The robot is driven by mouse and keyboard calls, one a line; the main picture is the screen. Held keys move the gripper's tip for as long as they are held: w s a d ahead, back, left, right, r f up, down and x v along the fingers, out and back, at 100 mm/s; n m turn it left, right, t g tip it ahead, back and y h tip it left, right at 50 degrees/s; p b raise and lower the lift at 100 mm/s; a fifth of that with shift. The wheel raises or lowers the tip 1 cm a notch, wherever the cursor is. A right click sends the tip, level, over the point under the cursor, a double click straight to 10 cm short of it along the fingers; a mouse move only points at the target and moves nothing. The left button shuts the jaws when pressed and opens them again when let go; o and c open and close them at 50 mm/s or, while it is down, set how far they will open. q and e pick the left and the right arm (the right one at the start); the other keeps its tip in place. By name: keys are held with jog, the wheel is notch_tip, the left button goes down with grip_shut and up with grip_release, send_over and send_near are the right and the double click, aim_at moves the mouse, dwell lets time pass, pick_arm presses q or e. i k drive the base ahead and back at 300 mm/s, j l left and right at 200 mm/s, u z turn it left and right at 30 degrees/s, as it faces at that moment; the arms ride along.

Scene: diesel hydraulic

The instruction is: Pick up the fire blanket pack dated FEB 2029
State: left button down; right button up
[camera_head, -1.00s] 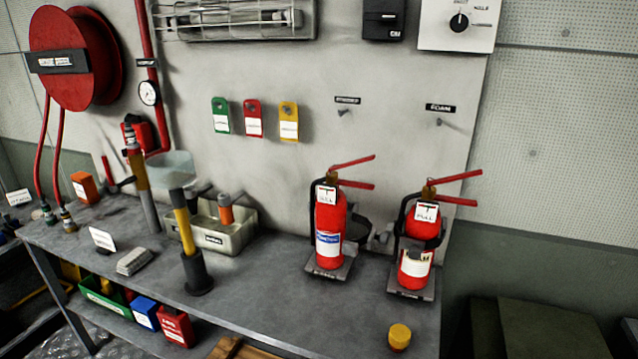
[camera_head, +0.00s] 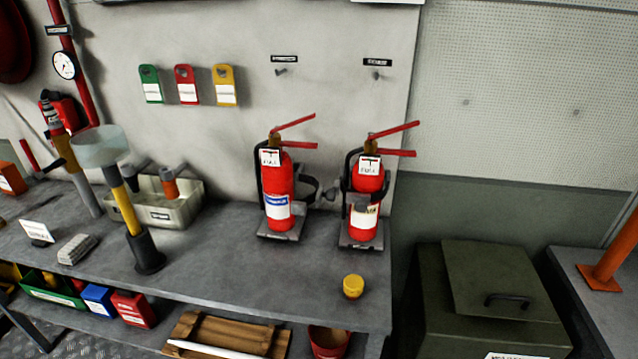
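No pack with a readable FEB 2029 date shows in the head view, and I cannot tell which item, if any, is the fire blanket pack. On the shelf under the bench are a small red box (camera_head: 134,309) with a pale label and a blue box (camera_head: 99,299) beside it. Their lettering is too small to read. Green (camera_head: 151,85), red (camera_head: 187,85) and yellow (camera_head: 224,86) tags hang on the wall, their print also unreadable. Neither of my grippers is in view.
Two red fire extinguishers (camera_head: 277,195) (camera_head: 366,205) stand on the grey bench (camera_head: 215,260). A yellow cap (camera_head: 353,286) lies near its front edge. A grey bin (camera_head: 168,208) stands at the back. A dark green chest (camera_head: 490,290) is right of the bench.

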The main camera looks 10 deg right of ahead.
aim_at(66, 110)
jog(key=k+j+z, duration=0.2)
jog(key=j, duration=3.45)
jog(key=i+j, duration=0.05)
jog(key=i, duration=0.05)
